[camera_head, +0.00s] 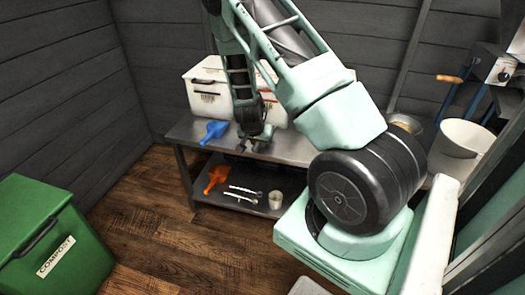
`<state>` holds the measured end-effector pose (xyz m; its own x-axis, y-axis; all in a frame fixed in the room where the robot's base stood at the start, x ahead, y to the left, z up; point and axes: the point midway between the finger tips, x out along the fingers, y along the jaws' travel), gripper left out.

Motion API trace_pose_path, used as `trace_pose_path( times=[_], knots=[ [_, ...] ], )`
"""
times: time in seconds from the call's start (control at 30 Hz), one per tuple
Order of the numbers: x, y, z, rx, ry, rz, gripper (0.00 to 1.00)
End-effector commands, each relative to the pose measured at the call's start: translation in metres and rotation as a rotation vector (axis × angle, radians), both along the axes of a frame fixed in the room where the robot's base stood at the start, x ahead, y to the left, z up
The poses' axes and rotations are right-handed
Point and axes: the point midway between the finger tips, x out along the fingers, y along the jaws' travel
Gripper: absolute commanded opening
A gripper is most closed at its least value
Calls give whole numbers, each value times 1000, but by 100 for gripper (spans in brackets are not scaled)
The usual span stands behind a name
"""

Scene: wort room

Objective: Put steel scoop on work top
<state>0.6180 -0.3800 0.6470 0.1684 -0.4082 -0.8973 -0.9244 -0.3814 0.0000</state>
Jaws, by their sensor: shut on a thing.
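The grey steel work top (190,130) is the upper surface of the bench in the middle of the view. My gripper (252,146) is low over its front part, pointing down. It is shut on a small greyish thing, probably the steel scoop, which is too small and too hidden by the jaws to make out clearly. I cannot tell whether that thing touches the work top. A blue scoop (214,131) lies on the work top to the left of my gripper.
A white box (208,88) stands at the back of the work top. An orange scoop (215,178), long pale utensils (243,190) and a small cup (276,200) are on the lower shelf. A green compost bin (50,235) stands left, a white bucket (460,145) right.

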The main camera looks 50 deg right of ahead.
Motion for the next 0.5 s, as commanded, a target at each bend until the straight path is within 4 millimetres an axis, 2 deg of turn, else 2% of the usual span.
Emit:
trace_pose_path(
  times=[0.3,0.5],
  knots=[
    [0,0,-37,2,1,1,0],
    [1,0,-38,0,-2,2,0]
  ],
)
